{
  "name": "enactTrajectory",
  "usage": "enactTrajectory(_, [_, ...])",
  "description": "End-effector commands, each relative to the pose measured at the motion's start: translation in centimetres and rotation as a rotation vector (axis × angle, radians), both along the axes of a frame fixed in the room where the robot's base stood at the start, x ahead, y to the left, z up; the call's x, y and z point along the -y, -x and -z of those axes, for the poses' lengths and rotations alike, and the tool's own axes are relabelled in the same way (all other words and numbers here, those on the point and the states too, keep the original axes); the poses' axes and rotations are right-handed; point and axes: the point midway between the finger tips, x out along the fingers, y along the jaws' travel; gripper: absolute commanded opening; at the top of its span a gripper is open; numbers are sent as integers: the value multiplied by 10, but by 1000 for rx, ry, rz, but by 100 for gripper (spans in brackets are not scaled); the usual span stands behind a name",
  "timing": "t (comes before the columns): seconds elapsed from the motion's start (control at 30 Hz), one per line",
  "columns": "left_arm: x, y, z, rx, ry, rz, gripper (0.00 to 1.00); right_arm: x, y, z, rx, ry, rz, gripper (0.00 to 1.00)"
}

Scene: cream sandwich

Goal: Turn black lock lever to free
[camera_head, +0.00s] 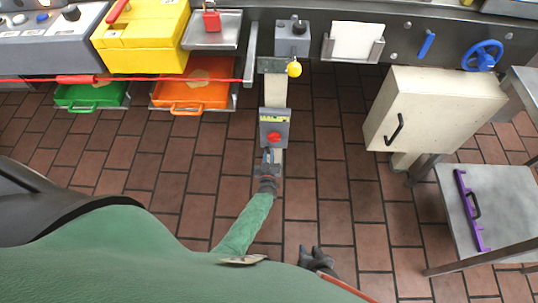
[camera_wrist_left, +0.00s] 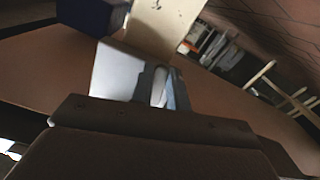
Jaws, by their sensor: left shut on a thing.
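A grey control box (camera_head: 274,118) with a red button (camera_head: 274,137) and a yellow label is mounted on a pale post. My left gripper (camera_head: 268,158) is at the lower end of this box, just below the red button, with its green-sleeved arm behind it. It is shut on a small part there, which I take to be the black lock lever; the gripper hides its shape and angle. The left wrist view shows the fingers (camera_wrist_left: 160,88) close against a pale grey surface (camera_wrist_left: 115,70). My right gripper (camera_head: 317,258) is low in the head view, away from the box; its jaw opening is unclear.
Green (camera_head: 90,95) and orange trays (camera_head: 190,96) are at left. A cream cabinet (camera_head: 430,110) and a grey table (camera_head: 490,205) stand right. Brick floor lies between.

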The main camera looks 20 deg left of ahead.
Motion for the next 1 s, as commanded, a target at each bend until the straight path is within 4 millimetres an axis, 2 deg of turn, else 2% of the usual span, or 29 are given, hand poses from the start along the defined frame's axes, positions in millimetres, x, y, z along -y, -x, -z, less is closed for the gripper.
enactTrajectory(0.27, [0, 0, 1, -1, 0, 0, 0, 1, 0, 1, -1, 1, 0, 36])
enactTrajectory(0.3, [0, 0, 1, -1, 0, 0, 20, 1, 0, 1, -1, 1, 0, 36])
enactTrajectory(0.4, [0, 0, 0, 0, 1, 0, 38, 1, 0, 1, -1, 2, 1, 36])
enactTrajectory(0.77, [1, 4, 0, 0, 1, 0, 38, 1, -2, 0, 1, 2, 1, 36])
enactTrajectory(1.0, [10, 35, 1, -2, 3, 0, 38, 1, -2, -2, 2, 2, 0, 36])
